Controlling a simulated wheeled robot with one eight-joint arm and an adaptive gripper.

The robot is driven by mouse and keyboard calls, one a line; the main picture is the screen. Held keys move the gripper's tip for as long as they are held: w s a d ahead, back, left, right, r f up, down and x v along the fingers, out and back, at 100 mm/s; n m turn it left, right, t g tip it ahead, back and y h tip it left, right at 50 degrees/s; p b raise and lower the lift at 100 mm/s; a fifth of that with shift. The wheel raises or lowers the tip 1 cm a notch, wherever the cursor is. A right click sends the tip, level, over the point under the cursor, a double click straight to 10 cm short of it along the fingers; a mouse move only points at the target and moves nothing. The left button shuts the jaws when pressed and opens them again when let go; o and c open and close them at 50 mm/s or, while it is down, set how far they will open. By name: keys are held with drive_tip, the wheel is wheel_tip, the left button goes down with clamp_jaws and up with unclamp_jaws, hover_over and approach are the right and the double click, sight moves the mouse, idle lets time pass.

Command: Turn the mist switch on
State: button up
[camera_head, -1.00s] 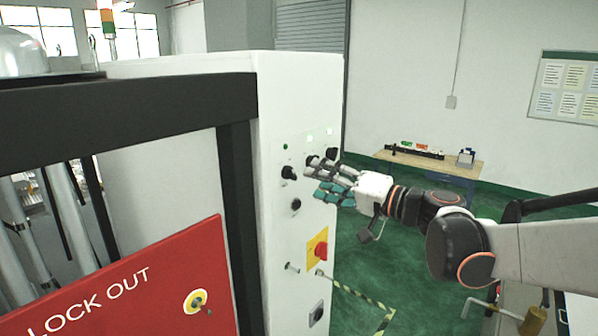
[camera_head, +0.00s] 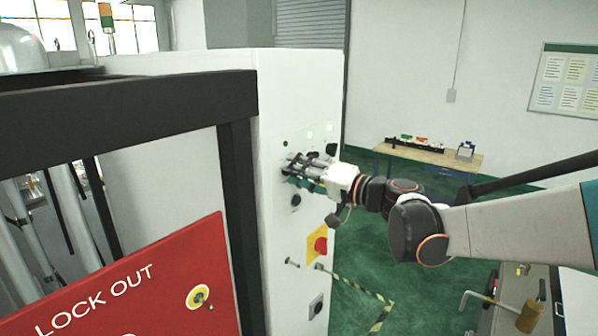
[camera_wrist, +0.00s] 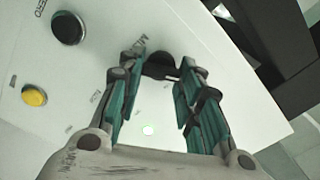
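My gripper (camera_head: 296,168) is at the upper part of the white control cabinet's (camera_head: 305,95) panel, in front of the left knob of the upper row, which it hides in the head view. In the wrist view, a black knob (camera_wrist: 160,65) sits between the tips of my gripper (camera_wrist: 158,72). The fingers stand apart on either side of the knob; firm contact cannot be made out. The knob's setting is unclear.
A black knob (camera_head: 296,201) and a red knob on a yellow plate (camera_head: 321,246) lie below my gripper. Another black knob (camera_head: 331,149) is to its right. A red lock-out board (camera_head: 140,285) and a black frame (camera_head: 237,190) stand left.

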drive_tip(key=shift+f+m, duration=0.1)
drive_tip(key=shift+m, duration=0.2)
drive_tip(key=m+b, duration=0.5)
drive_tip(key=m, duration=0.6)
drive_tip(key=shift+f, duration=0.2)
drive_tip(key=shift+m+b, duration=0.3)
idle(0.4)
drive_tip(key=o, duration=1.1)
drive_tip(key=shift+c, duration=0.2)
drive_tip(key=shift+d, duration=0.1)
